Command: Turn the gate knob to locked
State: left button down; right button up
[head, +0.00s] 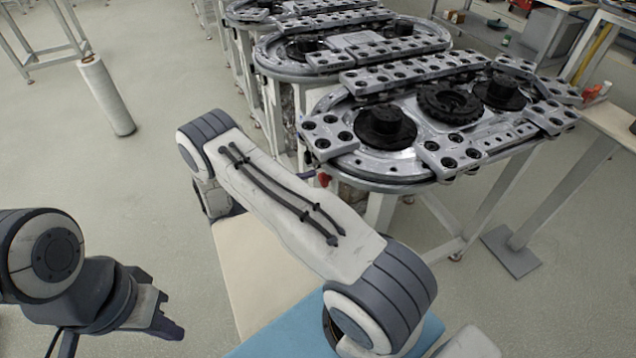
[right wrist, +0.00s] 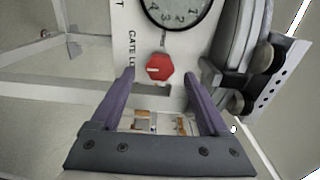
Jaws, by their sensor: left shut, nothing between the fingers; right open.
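The gate knob (right wrist: 159,67) is a red, many-sided knob with a pale mark on its face. In the right wrist view it sits on a white panel beside the partly visible lettering "GATE L". My right gripper (right wrist: 159,72) is open, with its two purple fingers on either side of the knob in the picture; I cannot tell whether they reach it. In the head view a red spot (head: 324,179) under the near track's edge may be the knob. My left gripper (head: 172,328) is shut and empty at the lower left, far from the track.
A round dial (right wrist: 175,8) with numbers is just above the knob. A grey metal part (right wrist: 262,80) stands close on the right. The near ring track (head: 400,180) stands on a white frame, with more tracks behind. A white cylinder (head: 107,96) stands on the floor at left.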

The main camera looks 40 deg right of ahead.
jog(key=b+v, duration=0.1)
jog(key=v, duration=0.6)
jog(key=shift+s, duration=0.1)
